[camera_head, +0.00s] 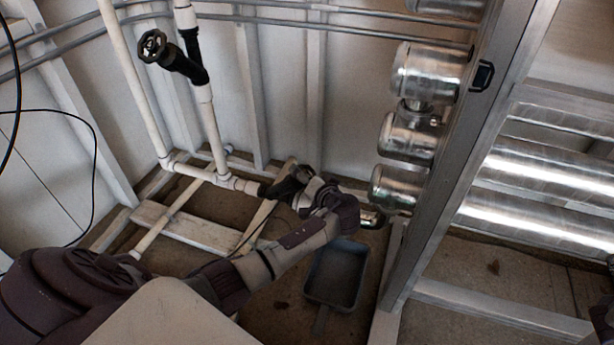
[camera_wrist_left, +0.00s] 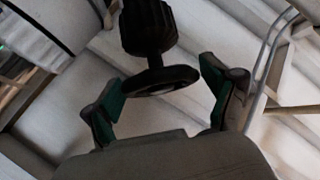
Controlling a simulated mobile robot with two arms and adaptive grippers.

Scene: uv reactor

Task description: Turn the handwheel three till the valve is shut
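In the left wrist view a black handwheel (camera_wrist_left: 160,80) sits on a ribbed black valve body (camera_wrist_left: 148,25). My left gripper (camera_wrist_left: 161,92) is open, its two green-padded fingers on either side of the wheel with gaps showing on both sides. In the head view my left arm reaches to the low pipework, and the left gripper (camera_head: 290,182) is by the black valve part at the end of the white pipe; the arm hides most of that wheel. Another black handwheel (camera_head: 152,45) stands higher, on a valve at the upper left.
White pipes (camera_head: 207,120) run down the corrugated wall to a low pipe. Metal cylinders (camera_head: 410,137) and a steel frame post (camera_head: 455,160) stand right of the gripper. A grey-blue tray (camera_head: 338,298) lies on the floor below. Black cables hang at left.

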